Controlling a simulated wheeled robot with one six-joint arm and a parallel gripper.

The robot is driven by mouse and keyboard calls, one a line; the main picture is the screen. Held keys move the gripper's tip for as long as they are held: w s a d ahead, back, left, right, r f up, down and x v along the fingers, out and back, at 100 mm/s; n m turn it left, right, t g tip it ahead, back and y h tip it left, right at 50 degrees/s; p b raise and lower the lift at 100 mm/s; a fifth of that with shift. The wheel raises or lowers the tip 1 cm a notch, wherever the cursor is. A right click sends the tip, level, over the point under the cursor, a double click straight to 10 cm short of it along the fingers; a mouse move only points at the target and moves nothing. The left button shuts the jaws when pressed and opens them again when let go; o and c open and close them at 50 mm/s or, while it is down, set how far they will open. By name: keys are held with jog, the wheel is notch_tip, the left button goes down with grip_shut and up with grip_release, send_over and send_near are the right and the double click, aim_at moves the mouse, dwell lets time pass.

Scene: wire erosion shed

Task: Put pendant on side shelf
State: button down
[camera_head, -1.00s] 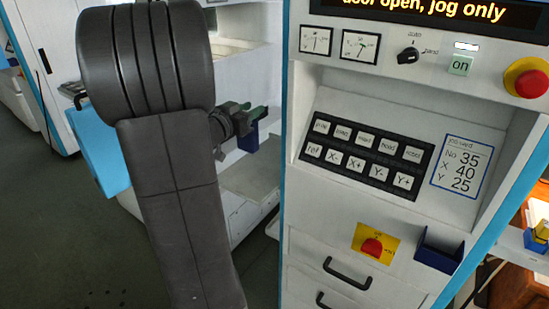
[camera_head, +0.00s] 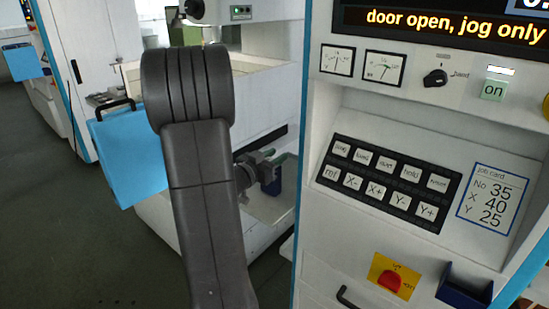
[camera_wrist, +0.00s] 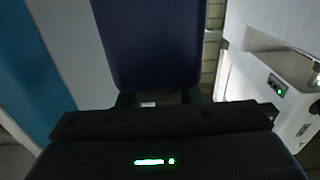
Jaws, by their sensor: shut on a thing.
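A dark blue, flat-faced thing, which I take for the pendant (camera_wrist: 152,40), fills the top middle of the wrist view. My gripper (camera_wrist: 155,98) is shut on its near end. In the head view my gripper (camera_head: 264,166) shows beyond my arm, with the dark blue pendant (camera_head: 274,184) hanging below the green-tipped fingers. It is in front of the white machine, left of the control console. My arm hides part of this area. A grey ledge (camera_head: 268,208) lies below the pendant; I cannot tell whether this is the side shelf.
The control console (camera_head: 400,130) with keys and dials stands close on the right. A dark blue holder (camera_head: 465,287) is fixed low on its front. A light blue panel (camera_head: 125,160) with a black handle stands left of my arm. The floor (camera_head: 60,240) at left is clear.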

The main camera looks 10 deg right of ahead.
jog(key=shift+f, duration=0.1)
jog(key=c, duration=1)
grip_release()
jog(key=shift+c, duration=0.2)
jog(key=b+v, duration=0.1)
jog(key=v, duration=1.1)
jog(key=shift+s, duration=0.1)
